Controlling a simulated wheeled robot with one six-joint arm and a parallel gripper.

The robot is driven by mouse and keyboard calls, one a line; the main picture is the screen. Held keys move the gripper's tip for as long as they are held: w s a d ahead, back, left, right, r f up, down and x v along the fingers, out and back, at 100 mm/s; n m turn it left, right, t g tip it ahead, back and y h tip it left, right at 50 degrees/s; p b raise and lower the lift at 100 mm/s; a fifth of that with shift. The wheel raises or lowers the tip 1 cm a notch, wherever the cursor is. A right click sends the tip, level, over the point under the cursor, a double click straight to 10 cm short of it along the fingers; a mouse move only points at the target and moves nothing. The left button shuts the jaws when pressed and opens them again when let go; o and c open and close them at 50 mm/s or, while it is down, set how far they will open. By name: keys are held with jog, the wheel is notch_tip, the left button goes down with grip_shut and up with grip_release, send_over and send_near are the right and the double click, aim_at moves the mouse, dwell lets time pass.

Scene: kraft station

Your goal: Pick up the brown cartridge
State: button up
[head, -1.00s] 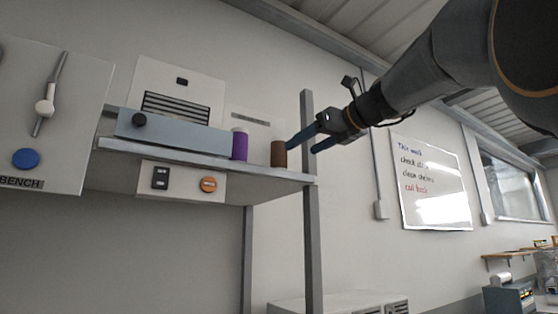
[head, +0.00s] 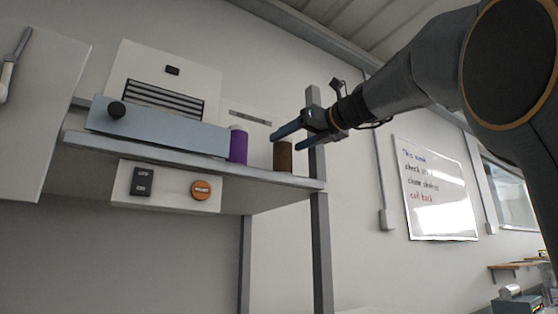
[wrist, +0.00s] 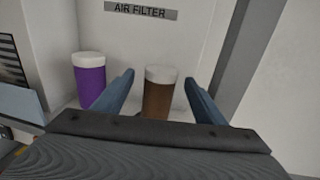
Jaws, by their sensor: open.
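The brown cartridge (head: 283,156) stands upright near the right end of the high shelf, beside the shelf post. In the wrist view the brown cartridge (wrist: 159,94) has a pale top and appears between the two blue fingers, a little beyond them. My gripper (head: 284,140) is open and empty, level with the upper part of the cartridge in the head view. It also shows in the wrist view (wrist: 160,90). I cannot tell whether a finger touches the cartridge.
A purple cartridge (head: 238,145) with a white top stands to the left on the same shelf (head: 180,160). A blue-grey panel with a black knob (head: 116,109) is further left. A grey post (head: 318,220) rises at the shelf's right end. An AIR FILTER label (wrist: 140,11) is on the wall behind.

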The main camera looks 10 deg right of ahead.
jog(key=shift+p+x, duration=0.8)
jog(key=shift+x, duration=1.15)
jog(key=shift+d+r, duration=0.1)
jog(key=shift+r, duration=0.05)
jog(key=shift+c, duration=0.5)
jog(key=c, duration=1.1)
jog(key=shift+c, duration=0.5)
jog(key=shift+r, duration=0.15)
